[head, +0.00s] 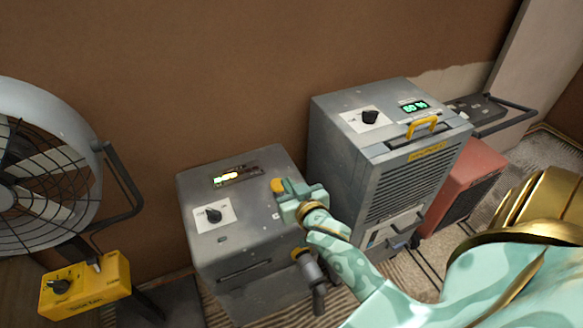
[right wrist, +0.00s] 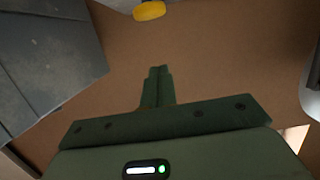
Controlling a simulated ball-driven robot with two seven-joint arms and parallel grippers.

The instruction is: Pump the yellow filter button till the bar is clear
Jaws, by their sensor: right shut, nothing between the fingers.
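The yellow filter button (head: 277,185) is on the top of a squat grey machine (head: 250,222), near its right edge. A dark bar display (head: 237,177) on the same top shows a lit yellow-white stretch along part of its length. My right gripper (head: 284,190) is right at the button in the head view and partly covers it; contact cannot be told there. In the right wrist view its shut, empty fingers (right wrist: 158,72) point toward the yellow button (right wrist: 149,10), with a gap between them in the picture. My left gripper is not in view.
A taller grey dehumidifier (head: 385,165) with a yellow handle stands close to the right, with a red unit (head: 465,180) beyond. A big fan (head: 45,165) and a yellow control box (head: 85,287) are at the left. A dial (head: 213,215) sits left of the button.

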